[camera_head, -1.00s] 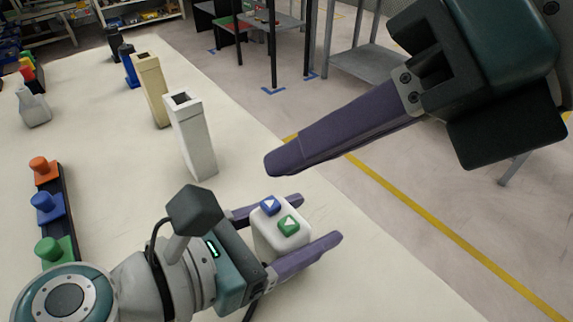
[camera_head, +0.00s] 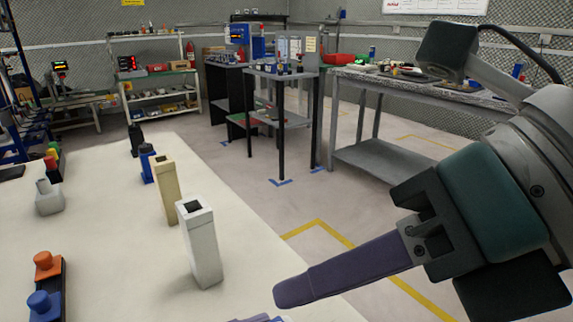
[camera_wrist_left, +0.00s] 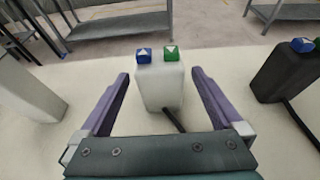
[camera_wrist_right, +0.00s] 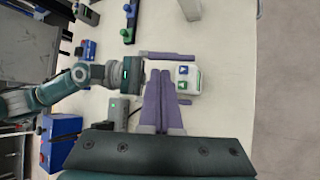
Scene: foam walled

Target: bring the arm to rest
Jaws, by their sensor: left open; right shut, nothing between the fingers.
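My right gripper (camera_head: 292,291) comes in from the right of the head view, its purple fingers together and empty above the table's right edge. It also shows shut in the right wrist view (camera_wrist_right: 159,74). My left gripper (camera_wrist_left: 160,74) is open, with its fingers on either side of a white box (camera_wrist_left: 160,92) with a blue and a green arrow button. The box also shows in the right wrist view (camera_wrist_right: 187,78), between the left fingers. In the head view only a sliver of the left gripper shows at the bottom edge, and the box is out of frame.
The cream table (camera_head: 110,230) carries a white post (camera_head: 202,245), a tan post (camera_head: 164,195) and a dark strip with orange and blue knobs (camera_head: 45,285). A grey workbench (camera_head: 400,160) and a dark shelf stand (camera_head: 280,120) are behind. Floor right of the table is open.

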